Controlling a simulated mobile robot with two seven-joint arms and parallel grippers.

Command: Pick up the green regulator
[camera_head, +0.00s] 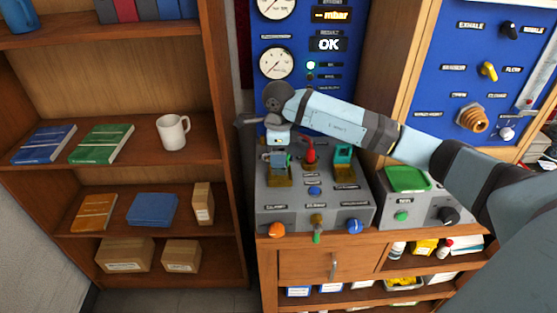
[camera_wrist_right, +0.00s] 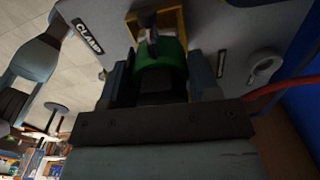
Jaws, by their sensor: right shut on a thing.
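My right gripper (camera_head: 278,157) points down over the left side of the grey test bench (camera_head: 270,212). In the right wrist view the green regulator (camera_wrist_right: 162,68) is between the two fingers, and my right gripper (camera_wrist_right: 160,90) is shut on it. A brass-coloured clamp (camera_wrist_right: 172,20) is right at the regulator's far end, and a "CLAMP" label shows beside it. I cannot tell whether the regulator is seated in the clamp or just clear of it. In the head view the gripper hides most of the regulator. My left gripper is not in view.
A red fitting (camera_head: 309,152) and a teal part (camera_head: 343,155) in another brass holder stand just right of the gripper. The blue gauge panel (camera_head: 350,60) rises behind. A green tray (camera_head: 408,179) is at the right. A shelf with a white mug (camera_head: 172,132) is left.

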